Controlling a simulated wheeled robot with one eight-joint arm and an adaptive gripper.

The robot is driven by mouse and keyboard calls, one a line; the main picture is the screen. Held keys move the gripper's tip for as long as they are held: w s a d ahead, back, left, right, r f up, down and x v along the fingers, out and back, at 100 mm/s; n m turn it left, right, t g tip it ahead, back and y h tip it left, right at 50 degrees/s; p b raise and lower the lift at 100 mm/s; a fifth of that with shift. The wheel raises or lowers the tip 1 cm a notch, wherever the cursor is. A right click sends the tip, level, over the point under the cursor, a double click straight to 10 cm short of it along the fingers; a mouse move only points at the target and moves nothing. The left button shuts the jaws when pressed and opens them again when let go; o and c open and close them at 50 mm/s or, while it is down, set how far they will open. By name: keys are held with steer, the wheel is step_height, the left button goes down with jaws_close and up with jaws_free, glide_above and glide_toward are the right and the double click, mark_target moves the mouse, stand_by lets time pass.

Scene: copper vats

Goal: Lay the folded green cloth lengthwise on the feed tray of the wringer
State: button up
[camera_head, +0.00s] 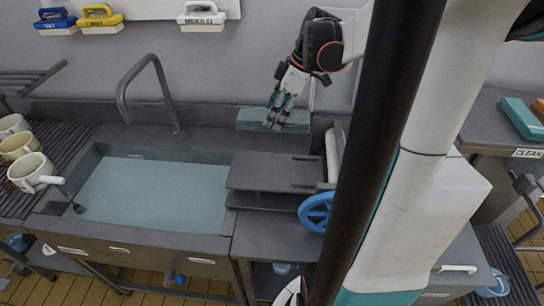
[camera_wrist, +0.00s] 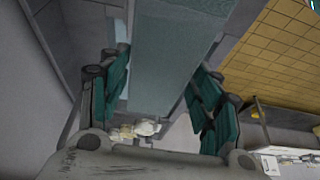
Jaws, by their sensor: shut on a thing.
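My gripper (camera_head: 279,120) is shut on the folded green cloth (camera_head: 248,118), a flat grey-green strip with its long side running left to right. The fingers cover part of its middle. The cloth is behind the feed tray (camera_head: 262,174) of the wringer, near the wall; how far it is above the surface is hard to tell. In the wrist view the cloth (camera_wrist: 178,35) runs between the green-padded fingers of my gripper (camera_wrist: 160,80). The wringer's pale roller (camera_head: 331,152) and blue handwheel (camera_head: 316,212) show partly behind my arm. The dark feed tray is bare.
A sink (camera_head: 150,195) of bluish water lies left of the wringer, with a tall bent tap (camera_head: 146,82) behind it. Mugs (camera_head: 33,172) stand on the left rack. Brushes hang on the wall. A green thing (camera_head: 522,118) lies on the right-hand table beside a CLEAN label.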

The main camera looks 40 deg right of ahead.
steer(key=shift+d+f, duration=0.15)
steer(key=shift+f, duration=0.05)
step_height(320, 180, down, 19)
steer(key=b, duration=0.5)
steer(key=shift+f, duration=0.2)
steer(key=o, duration=1.2)
steer(key=shift+r, duration=0.1)
steer(key=p+v, duration=0.3)
steer(key=v, duration=0.9)
steer(key=shift+r, duration=0.1)
